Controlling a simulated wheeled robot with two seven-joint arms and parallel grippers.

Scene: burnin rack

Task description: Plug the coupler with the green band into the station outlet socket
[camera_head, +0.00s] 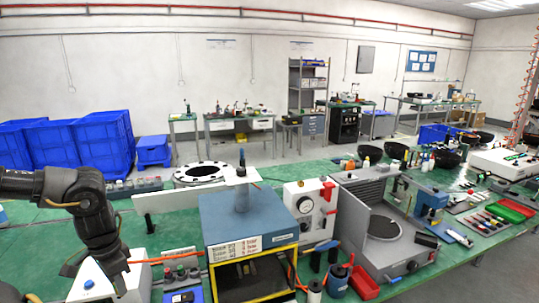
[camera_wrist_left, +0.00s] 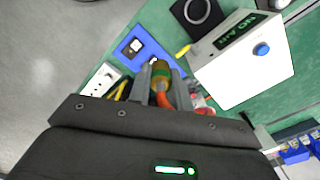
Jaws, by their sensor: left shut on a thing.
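The coupler with the green band (camera_wrist_left: 161,70) is between the fingers of my left gripper (camera_wrist_left: 160,82) in the left wrist view. It has a brass-orange body, and an orange hose runs from it. In the head view my left gripper (camera_head: 120,285) hangs at the lower left, over a white box (camera_head: 138,278); the coupler is hidden there. In the left wrist view the white box (camera_wrist_left: 245,75) has a "NO AIR" sign and a blue button, and lies right of the coupler, apart from it. I cannot clearly make out the outlet socket. My right gripper is not in view.
A blue mat (camera_wrist_left: 128,37) with small dark parts lies beyond the fingers, beside a white strip with dark holes (camera_wrist_left: 101,80). A black round thing (camera_wrist_left: 197,13) stands near the box. A blue machine (camera_head: 240,222) stands right of my left arm on the green bench.

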